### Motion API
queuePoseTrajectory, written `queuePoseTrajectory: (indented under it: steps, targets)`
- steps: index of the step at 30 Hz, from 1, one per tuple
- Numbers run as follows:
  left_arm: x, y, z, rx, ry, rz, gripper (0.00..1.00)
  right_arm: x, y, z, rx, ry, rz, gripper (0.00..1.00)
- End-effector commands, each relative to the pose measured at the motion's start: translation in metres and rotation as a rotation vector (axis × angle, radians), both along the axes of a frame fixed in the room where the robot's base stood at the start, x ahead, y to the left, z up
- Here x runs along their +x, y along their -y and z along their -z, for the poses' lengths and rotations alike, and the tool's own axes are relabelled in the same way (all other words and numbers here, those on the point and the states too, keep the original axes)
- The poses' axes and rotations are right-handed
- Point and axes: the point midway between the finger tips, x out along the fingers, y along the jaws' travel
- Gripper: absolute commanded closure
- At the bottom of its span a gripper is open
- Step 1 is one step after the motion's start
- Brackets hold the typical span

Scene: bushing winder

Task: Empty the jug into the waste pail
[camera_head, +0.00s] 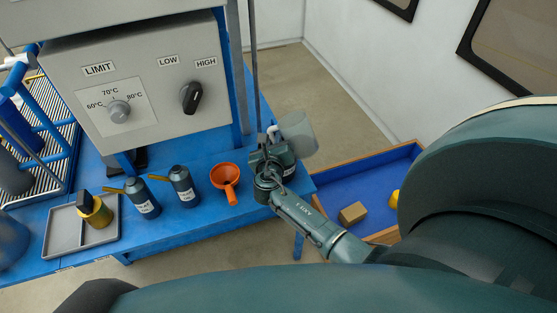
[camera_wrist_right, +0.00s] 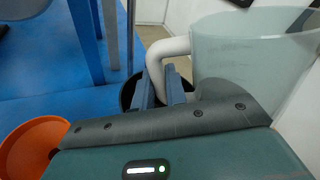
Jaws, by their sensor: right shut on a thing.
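The jug is a translucent grey vessel with a pale handle. In the head view the jug (camera_head: 299,134) is beyond my right gripper (camera_head: 268,165), above the right end of the blue bench. In the right wrist view the jug (camera_wrist_right: 245,55) fills the upper right, and my right gripper (camera_wrist_right: 163,90) is shut on its pale handle. The jug looks roughly upright there; its contents cannot be made out. A dark round rim (camera_wrist_right: 126,95) shows partly behind the fingers; I cannot tell whether it is the waste pail. My left gripper is not in view.
An orange funnel (camera_head: 226,178) and two dark bottles (camera_head: 142,198) (camera_head: 184,186) stand on the bench. A grey tray (camera_head: 62,232) holds a yellow-and-black item. A grey control box (camera_head: 140,80) rises behind. A blue-floored bin (camera_head: 340,184) holds a tan block (camera_head: 352,213).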

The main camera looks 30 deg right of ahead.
Motion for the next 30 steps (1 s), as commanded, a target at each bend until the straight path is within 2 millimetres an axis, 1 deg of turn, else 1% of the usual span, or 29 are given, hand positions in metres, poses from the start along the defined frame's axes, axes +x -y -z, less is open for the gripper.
queuePoseTrajectory:
  steps: [17, 30]
  targets:
    - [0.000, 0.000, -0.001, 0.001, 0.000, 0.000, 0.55, 0.000, 0.000, -0.001, -0.004, -0.002, 0.000, 1.00]
    - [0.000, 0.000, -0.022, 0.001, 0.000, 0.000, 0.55, -0.004, 0.003, 0.002, -0.045, -0.080, 0.002, 1.00]
